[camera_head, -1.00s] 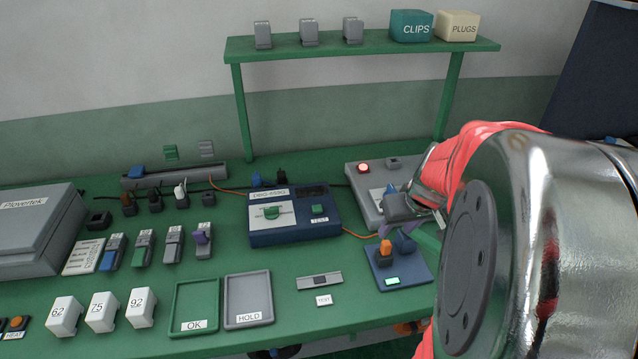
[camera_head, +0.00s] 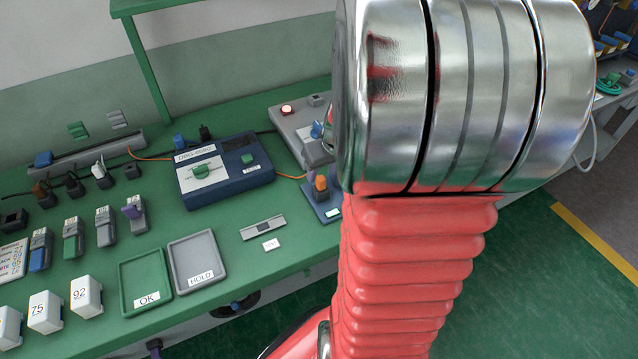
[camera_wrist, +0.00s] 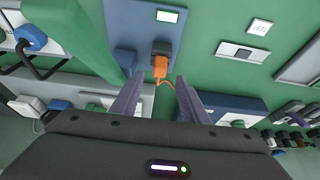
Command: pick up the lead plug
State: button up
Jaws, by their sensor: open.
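An orange plug (camera_wrist: 160,66) with a thin orange lead and a dark block behind it sits on a blue plate (camera_wrist: 148,25) in the wrist view. The same orange plug shows in the head view (camera_head: 321,184), upright on the small blue station (camera_head: 318,204), just left of my arm. My gripper (camera_wrist: 159,80) is open and empty in the wrist view. Its two fingers lie either side of the orange plug's line, and I cannot tell how far the plug is beyond the tips.
The OK tray (camera_head: 146,283) and HOLD tray (camera_head: 197,259) lie at the bench front. A green post (camera_wrist: 95,38) is close on the left in the wrist view.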

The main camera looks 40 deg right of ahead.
aim_at(321, 178)
jog(key=x, duration=0.2)
jog(key=shift+f, duration=0.4)
jog(key=shift+x, duration=1)
jog(key=shift+c, duration=0.6)
grip_shut()
